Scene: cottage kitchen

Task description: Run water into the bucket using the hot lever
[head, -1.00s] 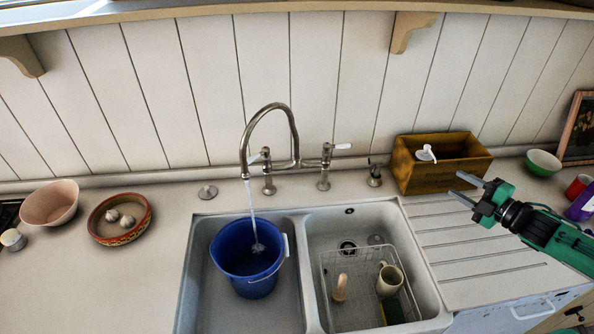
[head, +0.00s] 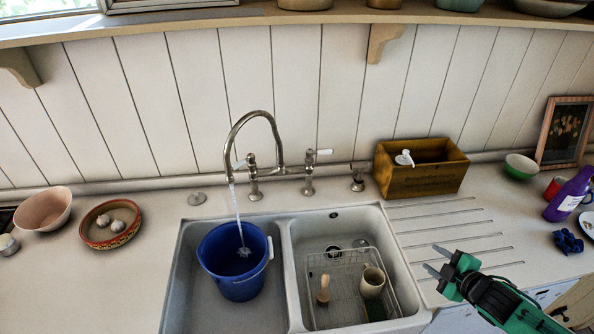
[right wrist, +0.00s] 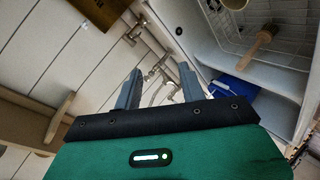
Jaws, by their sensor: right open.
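The blue bucket (head: 225,279) stands upright in the left basin of the sink (head: 279,252). Water (head: 238,215) falls from the arched spout of the metal tap (head: 255,116) into the bucket. The tap has a lever on each side: the left lever (head: 241,163) is angled forward beside the spout and the right lever (head: 322,152) points right. No hot marking is legible. My right gripper (head: 433,259) is open and empty above the draining board, away from the tap. Its two fingers (right wrist: 157,78) stand apart in the right wrist view. My left gripper is not in view.
A wire basket (head: 338,316) with a mug (head: 372,282) and a wooden brush (head: 323,290) sits in the right basin. A wooden box (head: 425,180) stands behind the draining board (head: 450,221). A purple bottle (head: 569,195) is at the right, a garlic bowl (head: 100,238) at the left.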

